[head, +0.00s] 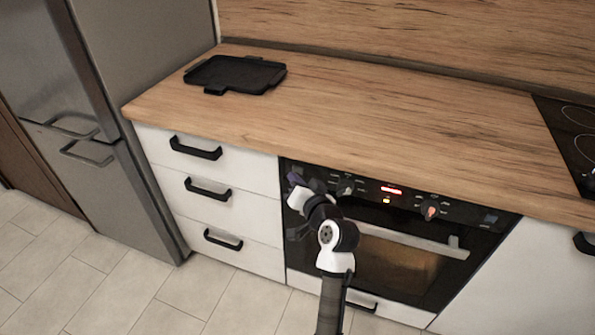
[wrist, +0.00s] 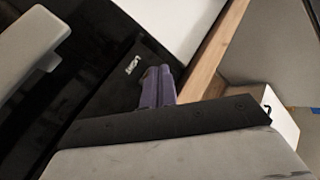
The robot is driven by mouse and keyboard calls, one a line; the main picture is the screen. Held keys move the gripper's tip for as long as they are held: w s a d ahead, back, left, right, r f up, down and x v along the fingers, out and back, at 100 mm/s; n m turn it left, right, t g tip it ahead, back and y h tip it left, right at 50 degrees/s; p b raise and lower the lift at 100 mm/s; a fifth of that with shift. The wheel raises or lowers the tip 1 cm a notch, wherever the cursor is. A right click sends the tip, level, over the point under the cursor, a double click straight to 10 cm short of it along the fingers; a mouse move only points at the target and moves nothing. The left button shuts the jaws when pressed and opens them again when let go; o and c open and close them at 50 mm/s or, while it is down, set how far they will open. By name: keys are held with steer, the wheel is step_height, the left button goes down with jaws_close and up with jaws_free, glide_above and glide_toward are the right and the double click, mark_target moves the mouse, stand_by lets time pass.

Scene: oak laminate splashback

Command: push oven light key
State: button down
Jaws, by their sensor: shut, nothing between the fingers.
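The oven (head: 400,262) is built in under the counter, with a black control panel along its top. In the wrist view a small white label (wrist: 132,64), apparently reading "LIGHT", shows on the black panel just left of my fingertips. The key itself cannot be made out and may be behind the fingers. My gripper (wrist: 158,72) has its purple fingers together and empty, close to the panel by the label; contact cannot be told. In the head view my gripper (head: 317,185) is at the panel's left end.
The panel carries a left knob (head: 345,187), a red-lit display (head: 391,190) and a right knob (head: 430,210). The oven door handle (head: 412,238) juts out below; it also shows in the wrist view (wrist: 25,50). The wooden counter (head: 370,115) overhangs, with a black tray (head: 232,74) on it.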

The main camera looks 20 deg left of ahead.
steer(key=shift+w, duration=0.15)
stand_by(0.5)
steer(key=shift+w, duration=0.3)
steer(key=shift+w, duration=0.15)
stand_by(0.4)
steer(key=shift+s, duration=0.6)
steer(key=shift+s, duration=0.1)
steer(key=s, duration=0.5)
steer(key=shift+s+a, duration=0.1)
steer(key=shift+s, duration=0.3)
stand_by(1.4)
